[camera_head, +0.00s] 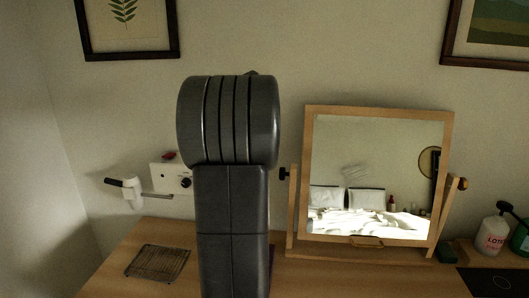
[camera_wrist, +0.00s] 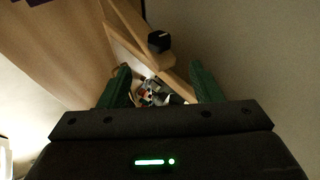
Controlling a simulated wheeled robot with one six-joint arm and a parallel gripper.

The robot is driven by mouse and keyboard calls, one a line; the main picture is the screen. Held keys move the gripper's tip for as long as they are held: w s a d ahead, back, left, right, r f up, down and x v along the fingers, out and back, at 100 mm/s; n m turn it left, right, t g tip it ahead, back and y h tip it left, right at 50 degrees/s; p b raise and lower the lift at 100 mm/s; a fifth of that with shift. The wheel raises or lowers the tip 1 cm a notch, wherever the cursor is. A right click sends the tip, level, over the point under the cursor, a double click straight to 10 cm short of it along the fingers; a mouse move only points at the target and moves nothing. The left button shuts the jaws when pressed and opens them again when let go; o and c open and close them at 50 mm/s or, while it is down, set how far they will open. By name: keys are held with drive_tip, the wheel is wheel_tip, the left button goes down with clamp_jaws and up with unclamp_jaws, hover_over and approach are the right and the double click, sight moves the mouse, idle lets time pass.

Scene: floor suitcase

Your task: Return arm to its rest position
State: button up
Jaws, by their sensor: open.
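My gripper (camera_wrist: 161,78) shows in the wrist view, with its two green fingers spread apart. A small jumble of white, red and dark shapes shows between the fingers; I cannot tell what it is, and I see nothing clearly gripped. Beyond them is the wooden frame of the tilting mirror (camera_wrist: 128,40) with its black knob (camera_wrist: 159,42). In the head view my dark grey arm stands upright in the middle, left of the mirror (camera_head: 379,110). My gripper does not show there.
A wire rack (camera_head: 157,262) lies on the wooden tabletop (camera_head: 110,283) at the left. A white wall fixture (camera_head: 133,193) with a black handle is behind it. A white bottle (camera_head: 491,236) and a black panel (camera_head: 497,283) are at the right. The wall above the arm is clear.

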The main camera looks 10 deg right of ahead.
sight(281, 174)
drive_tip(key=p+x, duration=0.1)
drive_tip(key=x, duration=1.3)
drive_tip(key=shift+s+p, duration=0.1)
drive_tip(key=shift+p, duration=0.2)
drive_tip(key=shift+a, duration=0.1)
drive_tip(key=shift+s+t+h, duration=0.1)
drive_tip(key=shift+t+h, duration=0.2)
drive_tip(key=shift+t, duration=0.5)
drive_tip(key=shift+m+t+h, duration=0.3)
drive_tip(key=shift+m+t, duration=0.1)
drive_tip(key=shift+t, duration=0.7)
drive_tip(key=shift+t+h, duration=0.3)
drive_tip(key=shift+h, duration=0.1)
